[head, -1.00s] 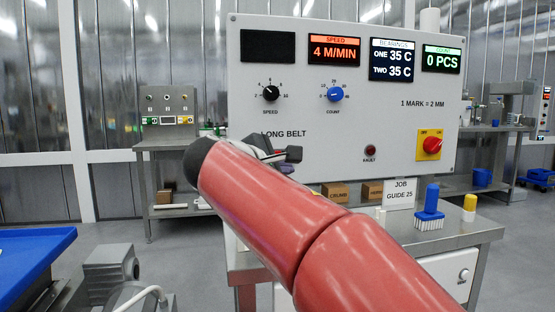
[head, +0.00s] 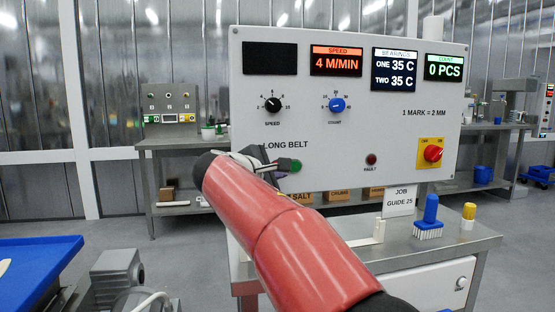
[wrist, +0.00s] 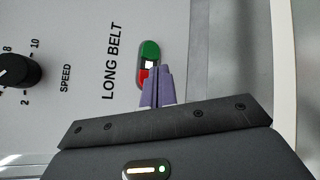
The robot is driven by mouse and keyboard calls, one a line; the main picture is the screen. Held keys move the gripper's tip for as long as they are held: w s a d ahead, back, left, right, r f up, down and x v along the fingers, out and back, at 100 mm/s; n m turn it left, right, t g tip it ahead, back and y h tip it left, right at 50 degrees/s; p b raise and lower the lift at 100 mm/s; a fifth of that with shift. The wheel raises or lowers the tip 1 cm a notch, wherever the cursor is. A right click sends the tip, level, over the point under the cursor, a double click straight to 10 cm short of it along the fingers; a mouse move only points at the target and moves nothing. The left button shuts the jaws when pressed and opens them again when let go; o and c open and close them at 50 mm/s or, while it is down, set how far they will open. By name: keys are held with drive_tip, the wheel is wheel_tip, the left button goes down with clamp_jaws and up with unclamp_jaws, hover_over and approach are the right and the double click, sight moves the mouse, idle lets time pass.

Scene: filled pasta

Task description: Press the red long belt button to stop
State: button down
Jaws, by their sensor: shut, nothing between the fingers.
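The long belt switch is an oval on the grey panel beside the words LONG BELT. In the wrist view its green button (wrist: 150,49) is at the top and its red button (wrist: 142,76) is below, with a white strip between them. My gripper (wrist: 160,70) is shut and empty. Its purple fingertips overlap the white strip and the right edge of the red button in that view; I cannot tell whether they touch. In the head view my gripper (head: 287,168) is beside the green button (head: 296,165), and the red button is hidden behind it.
The panel (head: 400,130) also carries a SPEED knob (head: 272,105), a COUNT knob (head: 336,105), a FAULT lamp (head: 371,160) and a red switch on yellow (head: 433,153). A blue brush (head: 429,217) and a job card (head: 399,200) stand on the steel bench below.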

drive_tip(key=shift+w+a, duration=0.15)
drive_tip(key=shift+w, duration=0.4)
drive_tip(key=shift+p, duration=0.3)
idle(1.4)
drive_tip(key=shift+w+a, duration=0.1)
drive_tip(key=shift+w, duration=0.3)
drive_tip(key=shift+w+a, duration=0.15)
drive_tip(key=shift+w, duration=0.25)
idle(0.5)
drive_tip(key=shift+s, duration=0.1)
drive_tip(key=shift+s+d+b, duration=0.25)
drive_tip(key=shift+s+b, duration=0.15)
drive_tip(key=shift+s, duration=0.3)
drive_tip(key=shift+s, duration=0.1)
